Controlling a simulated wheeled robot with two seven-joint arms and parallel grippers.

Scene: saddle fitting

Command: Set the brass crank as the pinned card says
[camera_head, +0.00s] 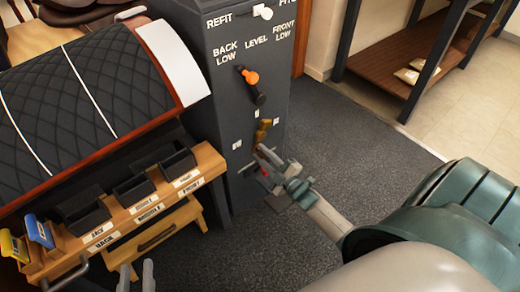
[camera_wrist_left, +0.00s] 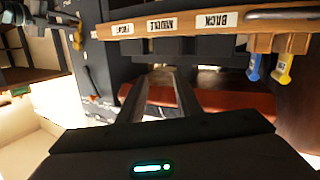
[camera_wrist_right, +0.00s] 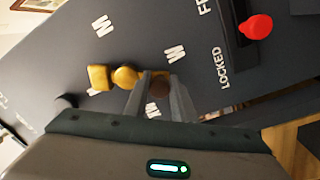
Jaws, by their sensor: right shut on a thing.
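The brass crank (camera_head: 262,130) is on the front of the dark grey post, below the lever. It shows large in the right wrist view (camera_wrist_right: 124,76), with its arm running to a brown grip (camera_wrist_right: 158,89). My right gripper (camera_head: 261,151) is shut on that grip, which its fingers partly hide; they also show in the right wrist view (camera_wrist_right: 157,86). My left gripper (camera_head: 137,272) is open and empty at the bottom, before the wooden bench. I cannot make out a pinned card.
The post (camera_head: 225,75) carries an orange and black lever (camera_head: 253,85) under BACK LOW, LEVEL and FRONT LOW. A red knob (camera_wrist_right: 257,27) sits near LOCKED. A black quilted saddle panel (camera_head: 85,95) and a wooden bin rack (camera_head: 150,205) stand left.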

